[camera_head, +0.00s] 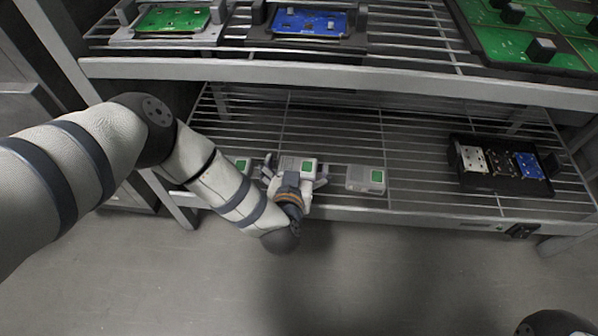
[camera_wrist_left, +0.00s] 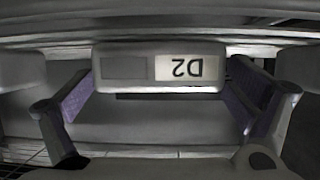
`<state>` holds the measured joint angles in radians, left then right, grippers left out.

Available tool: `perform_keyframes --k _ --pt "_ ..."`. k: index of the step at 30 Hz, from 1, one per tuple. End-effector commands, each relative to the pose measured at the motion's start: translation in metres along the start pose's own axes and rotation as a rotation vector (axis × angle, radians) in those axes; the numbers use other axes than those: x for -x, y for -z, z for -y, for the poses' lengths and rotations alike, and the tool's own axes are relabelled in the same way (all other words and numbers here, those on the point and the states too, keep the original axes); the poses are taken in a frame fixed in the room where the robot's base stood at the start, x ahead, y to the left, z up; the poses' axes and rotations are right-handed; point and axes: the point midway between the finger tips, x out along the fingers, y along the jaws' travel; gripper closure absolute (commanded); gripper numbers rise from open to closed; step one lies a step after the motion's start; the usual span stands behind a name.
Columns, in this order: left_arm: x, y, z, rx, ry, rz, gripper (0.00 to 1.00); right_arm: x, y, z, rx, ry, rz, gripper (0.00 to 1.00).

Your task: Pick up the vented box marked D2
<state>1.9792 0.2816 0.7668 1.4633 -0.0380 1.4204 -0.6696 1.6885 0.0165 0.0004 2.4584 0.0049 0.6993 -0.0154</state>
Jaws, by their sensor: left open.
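The vented box marked D2 (camera_wrist_left: 160,66) shows in the left wrist view as a pale box with a dark panel and a label that reads upside down. My left gripper (camera_wrist_left: 168,100) is open, with one finger on each side of the box. In the head view the D2 box (camera_head: 298,165) is on the lower wire shelf, and my left gripper (camera_head: 295,180) is at its front. Whether the fingers touch its sides cannot be told. My right gripper is not in view.
A black tray (camera_head: 500,188) lies farther right. The upper shelf's edge (camera_head: 340,82) overhangs behind.

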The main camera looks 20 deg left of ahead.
Motion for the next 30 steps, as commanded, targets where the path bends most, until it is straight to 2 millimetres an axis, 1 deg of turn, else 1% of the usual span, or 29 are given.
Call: perform_keyframes --k 6,11,12,13,14,23,26,29,30 --pt "-0.001 0.002 0.000 0.001 -0.001 -0.001 0.02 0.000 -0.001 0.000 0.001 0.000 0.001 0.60" --pt "-0.001 0.002 -0.001 0.001 -0.001 -0.001 0.38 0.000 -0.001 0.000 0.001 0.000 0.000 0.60" --pt "-0.001 0.002 -0.001 0.001 -0.001 -0.001 0.47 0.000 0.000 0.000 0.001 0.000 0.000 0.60" --pt "-0.001 0.002 -0.001 0.001 -0.001 -0.001 0.54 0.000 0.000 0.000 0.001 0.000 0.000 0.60" --pt "-0.001 0.001 0.000 0.001 -0.001 -0.001 0.57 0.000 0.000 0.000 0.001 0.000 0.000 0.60" --pt "0.000 0.004 -0.001 0.001 -0.002 -0.001 0.57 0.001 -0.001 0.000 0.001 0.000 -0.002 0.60" --pt "0.004 0.015 -0.001 0.002 -0.002 -0.004 0.57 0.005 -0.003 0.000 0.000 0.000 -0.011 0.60" --pt "0.013 0.036 -0.001 0.003 -0.002 -0.007 0.57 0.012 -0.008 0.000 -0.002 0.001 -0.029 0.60" --pt "0.021 0.044 0.002 0.002 -0.002 -0.007 0.57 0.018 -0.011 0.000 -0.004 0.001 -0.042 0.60"
